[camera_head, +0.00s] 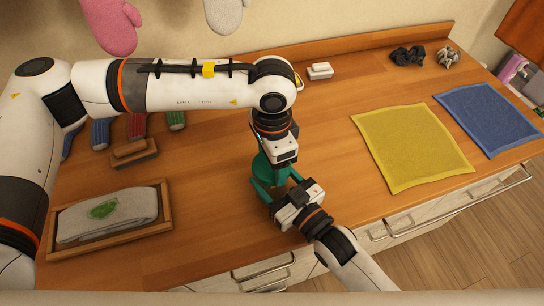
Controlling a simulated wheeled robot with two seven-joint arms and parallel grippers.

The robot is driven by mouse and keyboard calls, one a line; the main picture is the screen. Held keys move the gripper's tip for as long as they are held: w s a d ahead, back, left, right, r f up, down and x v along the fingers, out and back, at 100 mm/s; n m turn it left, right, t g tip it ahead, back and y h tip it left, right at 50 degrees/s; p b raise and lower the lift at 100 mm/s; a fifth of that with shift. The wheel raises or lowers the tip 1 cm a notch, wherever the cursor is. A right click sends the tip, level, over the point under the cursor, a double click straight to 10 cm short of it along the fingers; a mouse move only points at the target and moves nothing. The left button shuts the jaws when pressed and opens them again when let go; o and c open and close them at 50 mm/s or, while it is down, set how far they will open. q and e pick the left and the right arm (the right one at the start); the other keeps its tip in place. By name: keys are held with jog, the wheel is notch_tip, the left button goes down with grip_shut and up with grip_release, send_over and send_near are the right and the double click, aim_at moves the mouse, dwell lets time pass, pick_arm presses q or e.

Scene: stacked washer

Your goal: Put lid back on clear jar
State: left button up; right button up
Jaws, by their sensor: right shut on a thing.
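My right gripper (282,195) comes in from the lower right, near the counter's front edge, and is shut on what seems to be the clear jar, which is mostly hidden. My left arm reaches across from the left, and its gripper (268,180) points down right beside the right one. Teal parts show below the left wrist, around a small dark, see-through patch between the grippers. Whether the left gripper is open or shut is hidden. I cannot make out the lid.
A wooden tray (166,222) with a folded grey cloth (120,224) and a brush (134,154) lie at left. Yellow (410,146) and blue (487,118) cloths lie at right. White soap-like blocks (320,71) lie at the back.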

jog(key=shift+f, duration=0.1)
pick_arm(q)
jog(key=o, duration=0.9)
jog(key=shift+r, duration=0.15)
jog(key=shift+r, duration=2.15)
